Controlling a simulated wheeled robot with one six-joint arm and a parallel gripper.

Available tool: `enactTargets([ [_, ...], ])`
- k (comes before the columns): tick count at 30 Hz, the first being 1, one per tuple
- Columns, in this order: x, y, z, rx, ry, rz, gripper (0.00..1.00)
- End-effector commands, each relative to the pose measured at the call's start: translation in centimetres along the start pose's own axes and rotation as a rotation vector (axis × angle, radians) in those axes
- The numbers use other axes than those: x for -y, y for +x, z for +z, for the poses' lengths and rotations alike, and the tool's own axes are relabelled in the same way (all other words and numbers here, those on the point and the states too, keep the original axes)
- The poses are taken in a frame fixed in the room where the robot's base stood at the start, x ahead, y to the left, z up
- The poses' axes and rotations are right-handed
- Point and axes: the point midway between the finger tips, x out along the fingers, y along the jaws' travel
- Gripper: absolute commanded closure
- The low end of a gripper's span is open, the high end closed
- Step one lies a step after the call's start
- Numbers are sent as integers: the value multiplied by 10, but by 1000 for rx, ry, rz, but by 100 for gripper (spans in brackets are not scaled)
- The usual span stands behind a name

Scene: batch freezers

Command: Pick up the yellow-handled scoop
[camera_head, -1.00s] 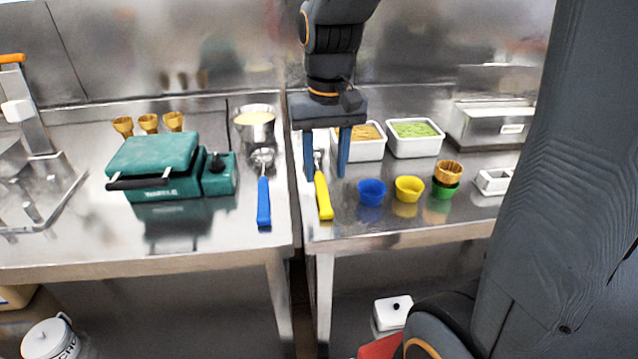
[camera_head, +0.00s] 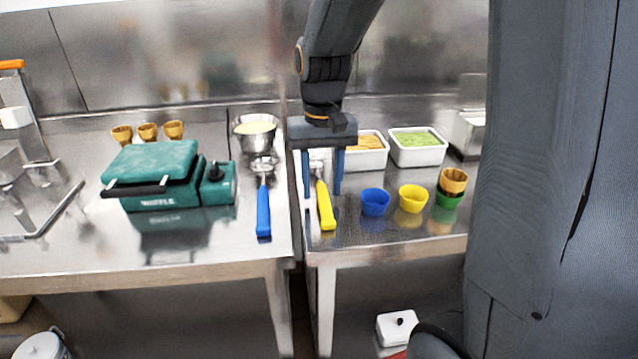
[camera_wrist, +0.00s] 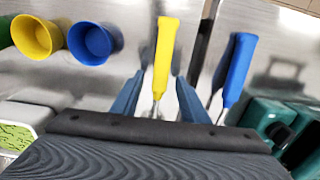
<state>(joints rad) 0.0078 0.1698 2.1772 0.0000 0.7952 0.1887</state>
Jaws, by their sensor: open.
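The yellow-handled scoop (camera_head: 325,206) lies on the right steel table near its left edge, handle toward the front. Its metal head is partly hidden behind my gripper in the head view. My gripper (camera_head: 322,192) is open and points down, with one blue finger on each side of the scoop. In the wrist view the yellow handle (camera_wrist: 164,58) runs out between the two fingertips (camera_wrist: 156,92), with a gap on both sides. I cannot tell the exact height of the fingertips above the table.
A blue-handled scoop (camera_head: 263,210) lies on the left table, across the narrow gap. Blue (camera_head: 375,202) and yellow (camera_head: 412,198) cups stand to the right. White tubs (camera_head: 418,150) are behind, and a green waffle maker (camera_head: 155,175) is at left.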

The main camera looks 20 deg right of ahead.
Motion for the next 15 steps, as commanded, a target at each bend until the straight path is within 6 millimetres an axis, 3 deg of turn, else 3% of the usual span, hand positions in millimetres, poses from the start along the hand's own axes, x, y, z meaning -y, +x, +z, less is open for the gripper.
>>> enactTargets([
  [7, 0, 1, 0, -1, 0, 0, 61],
  [14, 0, 1, 0, -1, 0, 0, 100],
  [15, 0, 1, 0, -1, 0, 0, 100],
])
